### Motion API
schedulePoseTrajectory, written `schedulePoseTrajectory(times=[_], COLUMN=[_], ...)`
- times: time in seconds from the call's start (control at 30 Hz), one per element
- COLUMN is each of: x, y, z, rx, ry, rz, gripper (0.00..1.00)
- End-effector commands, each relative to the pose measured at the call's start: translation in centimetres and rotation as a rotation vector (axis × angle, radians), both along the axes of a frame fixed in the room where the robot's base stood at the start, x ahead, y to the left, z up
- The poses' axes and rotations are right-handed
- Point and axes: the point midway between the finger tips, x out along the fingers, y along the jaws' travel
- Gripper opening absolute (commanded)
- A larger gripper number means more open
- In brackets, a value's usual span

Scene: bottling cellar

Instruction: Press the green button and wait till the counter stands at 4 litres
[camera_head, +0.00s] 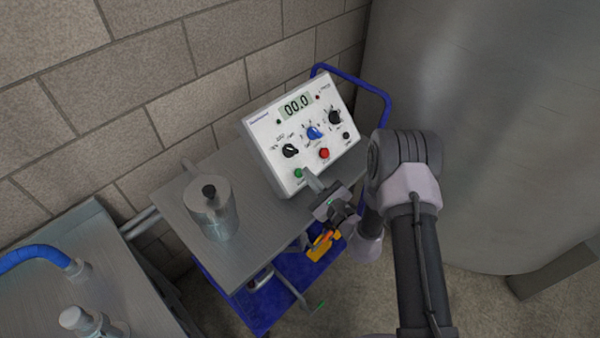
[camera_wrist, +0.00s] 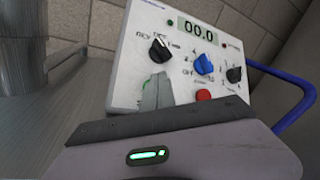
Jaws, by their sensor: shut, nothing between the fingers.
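A white control box (camera_head: 268,140) stands on a grey trolley top, tilted in the head view. Its counter display (camera_head: 296,105) reads 00.0, and the display in the wrist view (camera_wrist: 192,29) reads the same. The green button (camera_head: 298,173) is at the box's lower left. The red button (camera_head: 324,153) is to its right; it also shows in the wrist view (camera_wrist: 203,95). My gripper (camera_head: 309,177) is shut and empty, its tips close to the green button. In the wrist view the fingers (camera_wrist: 158,90) cover the green button, so contact cannot be told.
A metal canister (camera_head: 213,212) with a black knob stands on the trolley top (camera_head: 252,262), left of the box. A large grey tank (camera_head: 490,120) rises at the right. A blue handle (camera_head: 360,82) bends behind the box. An orange-yellow tool (camera_head: 322,246) lies on the lower blue shelf.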

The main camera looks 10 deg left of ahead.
Motion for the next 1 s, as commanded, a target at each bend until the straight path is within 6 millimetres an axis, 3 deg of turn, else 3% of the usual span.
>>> schedulePoseTrajectory(times=[1.0], x=[0.57], y=[0.74], z=[-0.89], rx=[0.0], ry=[0.0], rz=[0.0], gripper=[0.0])
